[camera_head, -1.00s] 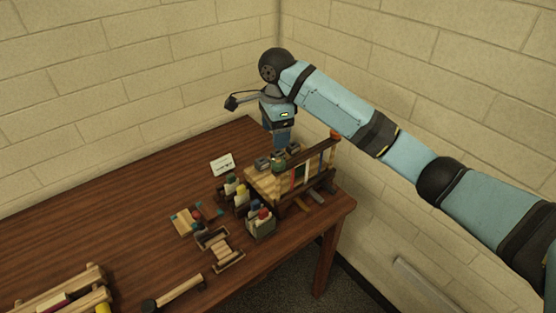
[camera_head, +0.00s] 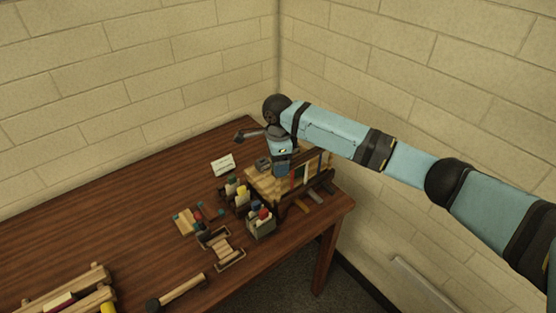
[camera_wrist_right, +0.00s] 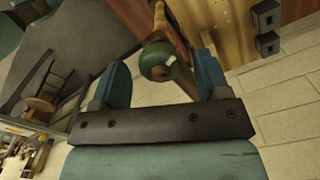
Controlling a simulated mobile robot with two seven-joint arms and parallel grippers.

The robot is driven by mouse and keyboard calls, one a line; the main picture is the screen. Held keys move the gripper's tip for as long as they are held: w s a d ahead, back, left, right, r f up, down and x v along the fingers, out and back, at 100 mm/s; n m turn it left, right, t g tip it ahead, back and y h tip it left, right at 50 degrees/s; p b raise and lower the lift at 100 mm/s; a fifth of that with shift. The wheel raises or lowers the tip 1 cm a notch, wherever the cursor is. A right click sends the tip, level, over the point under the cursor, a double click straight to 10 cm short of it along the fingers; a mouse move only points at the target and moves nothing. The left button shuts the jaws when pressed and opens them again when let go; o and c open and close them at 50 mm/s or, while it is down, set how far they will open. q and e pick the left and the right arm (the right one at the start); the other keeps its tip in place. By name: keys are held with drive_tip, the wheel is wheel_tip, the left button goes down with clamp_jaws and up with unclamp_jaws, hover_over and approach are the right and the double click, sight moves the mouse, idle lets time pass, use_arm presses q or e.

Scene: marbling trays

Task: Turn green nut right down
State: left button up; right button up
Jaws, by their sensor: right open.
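The green nut (camera_wrist_right: 157,62) shows in the right wrist view as a rounded green piece on a wooden post beside a wooden board (camera_wrist_right: 208,30). My right gripper (camera_wrist_right: 160,68) is open, with one blue finger on each side of the nut and gaps visible between. In the head view my right gripper (camera_head: 281,172) points down over the wooden press (camera_head: 262,186) at the table's right end. The nut is hidden behind the gripper there. My left gripper is not in view.
Small bottle holders (camera_head: 262,227) stand close in front of the press. A white card (camera_head: 222,165) stands to its left. A wooden rack (camera_head: 226,250) and a roller (camera_head: 178,292) lie nearer the front. The table's (camera_head: 110,210) left middle is clear. Walls meet behind.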

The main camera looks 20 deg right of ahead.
drive_tip(key=shift+f, duration=0.5)
drive_tip(key=shift+c, duration=0.4)
drive_tip(key=c, duration=0.8)
drive_tip(key=shift+c, duration=0.2)
